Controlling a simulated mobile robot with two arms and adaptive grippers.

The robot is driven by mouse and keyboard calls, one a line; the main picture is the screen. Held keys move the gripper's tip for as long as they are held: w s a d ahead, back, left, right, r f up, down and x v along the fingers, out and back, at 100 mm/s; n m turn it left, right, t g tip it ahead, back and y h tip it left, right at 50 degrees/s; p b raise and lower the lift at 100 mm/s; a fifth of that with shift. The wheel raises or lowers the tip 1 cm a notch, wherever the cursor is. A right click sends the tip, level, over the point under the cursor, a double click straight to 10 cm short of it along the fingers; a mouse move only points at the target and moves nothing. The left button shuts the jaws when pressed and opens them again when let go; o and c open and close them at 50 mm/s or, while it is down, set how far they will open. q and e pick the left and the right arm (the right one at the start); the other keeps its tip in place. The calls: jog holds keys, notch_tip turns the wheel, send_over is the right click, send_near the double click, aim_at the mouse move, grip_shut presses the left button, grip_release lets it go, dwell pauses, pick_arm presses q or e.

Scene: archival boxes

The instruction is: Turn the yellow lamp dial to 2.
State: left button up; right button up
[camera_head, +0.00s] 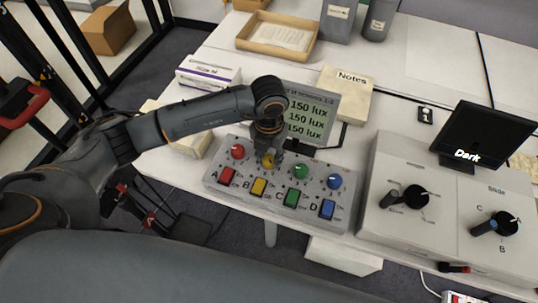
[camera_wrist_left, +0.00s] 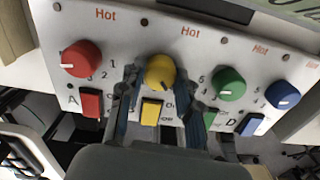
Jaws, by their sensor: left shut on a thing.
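The yellow lamp dial (camera_head: 268,160) is the second from the left in a row of round dials on a grey control panel (camera_head: 335,213). It also shows in the left wrist view (camera_wrist_left: 160,70), with a small pale pointer mark toward its lower edge. My left gripper (camera_head: 268,152) comes down on the yellow dial from above. In the left wrist view its two fingers (camera_wrist_left: 162,82) stand on either side of the dial, shut on it. The numbers around the yellow dial are mostly hidden by the fingers. My right gripper is not in view.
The red dial (camera_wrist_left: 81,59) and green dial (camera_wrist_left: 229,84) flank the yellow one closely; a blue dial (camera_wrist_left: 282,95) is farther right. Coloured switches, such as the yellow switch (camera_head: 258,187), sit below. A lux display (camera_head: 306,117) stands behind the panel.

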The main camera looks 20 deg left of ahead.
aim_at(269, 158)
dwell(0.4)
pick_arm(q)
jog(key=o, duration=1.2)
jog(key=shift+c, duration=0.2)
notch_tip(269, 158, up, 12)
